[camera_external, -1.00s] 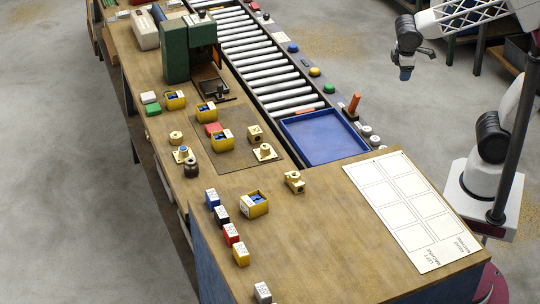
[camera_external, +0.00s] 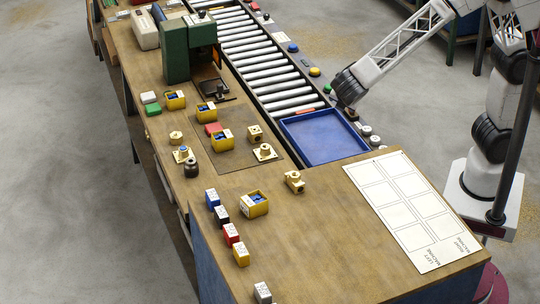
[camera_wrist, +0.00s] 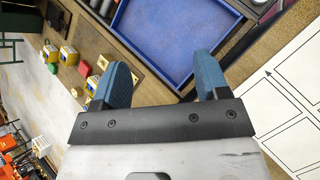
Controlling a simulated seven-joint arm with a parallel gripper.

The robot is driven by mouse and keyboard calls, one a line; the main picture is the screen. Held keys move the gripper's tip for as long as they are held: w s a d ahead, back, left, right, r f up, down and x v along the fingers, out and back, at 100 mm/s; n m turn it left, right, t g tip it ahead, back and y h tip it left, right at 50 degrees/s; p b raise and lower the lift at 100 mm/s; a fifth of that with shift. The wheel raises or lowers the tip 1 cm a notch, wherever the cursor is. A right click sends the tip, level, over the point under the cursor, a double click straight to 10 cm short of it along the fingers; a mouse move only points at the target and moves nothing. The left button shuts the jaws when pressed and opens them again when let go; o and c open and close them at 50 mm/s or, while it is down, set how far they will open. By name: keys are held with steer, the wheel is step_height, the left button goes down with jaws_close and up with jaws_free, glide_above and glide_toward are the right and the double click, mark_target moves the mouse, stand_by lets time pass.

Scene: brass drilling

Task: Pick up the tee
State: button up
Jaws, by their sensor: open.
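Several brass fittings lie on the wooden bench. A brass piece with a side branch (camera_external: 294,181), which looks like the tee, lies by itself near the bench's inner corner, left of the white sheet. Another brass block-like fitting (camera_external: 255,134) stands on the dark mat, behind a brass flange (camera_external: 265,152). My gripper (camera_wrist: 163,78) is open, its two blue fingers apart with nothing held between them. In the external view my arm's end hangs over the blue tray's far right side, and its fingers cannot be made out. I cannot clearly identify the tee in the wrist view.
The blue tray (camera_external: 286,125) sits at the end of the roller conveyor (camera_external: 262,62). A green machine (camera_external: 176,52) stands farther back. Yellow bins (camera_external: 254,211) and coloured blocks (camera_external: 232,236) lie along the left. A white printed sheet (camera_external: 411,215) covers the right; bare wood lies between.

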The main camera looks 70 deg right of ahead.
steer(key=w+a+f+n+t+h, duration=0.1)
steer(key=a+f+n+t, duration=0.15)
steer(key=a, duration=0.45)
steer(key=w+a+f+n+t, duration=0.1)
steer(key=w+a+f+n, duration=0.15)
steer(key=a, duration=0.45)
steer(key=n+t, duration=0.4)
steer(key=n, duration=0.2)
glide_toward(298, 179)
steer(key=x, duration=0.4)
steer(key=shift+w+r, duration=0.1)
steer(key=shift+w+d+g+y, duration=0.1)
steer(key=shift+d+g+y, duration=0.05)
steer(key=shift+g+y, duration=0.15)
steer(key=shift+x, duration=1.2)
steer(key=shift+w+d, duration=0.1)
steer(key=shift+x, duration=2.45)
steer(key=shift+c, duration=0.3)
jaws_close()
